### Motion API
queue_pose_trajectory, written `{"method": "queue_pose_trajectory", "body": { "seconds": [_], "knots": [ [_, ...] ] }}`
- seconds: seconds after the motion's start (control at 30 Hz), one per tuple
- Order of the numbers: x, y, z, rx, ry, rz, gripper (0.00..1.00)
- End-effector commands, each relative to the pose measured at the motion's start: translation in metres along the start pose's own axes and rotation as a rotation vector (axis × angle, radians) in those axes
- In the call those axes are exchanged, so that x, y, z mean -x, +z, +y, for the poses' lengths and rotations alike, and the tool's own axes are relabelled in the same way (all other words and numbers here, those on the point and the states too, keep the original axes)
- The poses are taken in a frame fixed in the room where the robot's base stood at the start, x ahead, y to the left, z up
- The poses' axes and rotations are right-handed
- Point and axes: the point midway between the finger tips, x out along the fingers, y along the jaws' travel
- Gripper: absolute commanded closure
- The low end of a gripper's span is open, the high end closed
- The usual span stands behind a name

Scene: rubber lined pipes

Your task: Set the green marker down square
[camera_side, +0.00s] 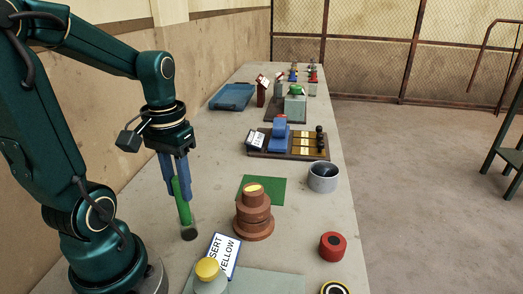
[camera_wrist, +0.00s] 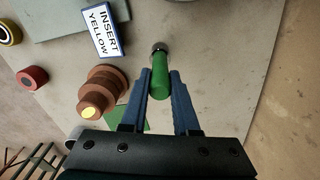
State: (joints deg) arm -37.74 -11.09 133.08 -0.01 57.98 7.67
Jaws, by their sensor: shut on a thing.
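The green marker (camera_side: 183,203) is a slim green cylinder with a dark lower end. My gripper (camera_side: 178,177) has blue fingers and is shut on its upper part. In the side view the marker leans a little, its dark end low over the table at the left; I cannot tell whether it touches. In the wrist view the marker (camera_wrist: 160,76) lies between the fingertips (camera_wrist: 160,88), its dark end pointing away from me. The fingers hide part of its upper end.
A brown stepped piece with a yellow top (camera_side: 253,215) stands right of the marker, by a flat green square (camera_side: 275,184). An INSERT YELLOW sign (camera_side: 222,254), a yellow-topped piece (camera_side: 207,271), a grey cup (camera_side: 323,177) and a red ring (camera_side: 333,246) are nearby. Bare table (camera_side: 215,150) lies behind the marker.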

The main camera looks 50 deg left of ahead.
Motion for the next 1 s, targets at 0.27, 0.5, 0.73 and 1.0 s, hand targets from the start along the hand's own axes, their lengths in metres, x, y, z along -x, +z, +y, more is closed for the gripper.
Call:
{"method": "queue_pose_trajectory", "body": {
  "seconds": [0.27, 0.5, 0.73, 1.0],
  "knots": [
    [-0.007, 0.000, 0.000, 0.000, 0.000, -0.001, 1.00],
    [-0.013, 0.000, 0.000, 0.000, 0.000, 0.000, 1.00],
    [-0.018, 0.000, 0.000, 0.000, 0.000, 0.000, 1.00],
    [-0.021, 0.000, 0.000, 0.000, 0.000, 0.001, 0.36]
  ]
}}
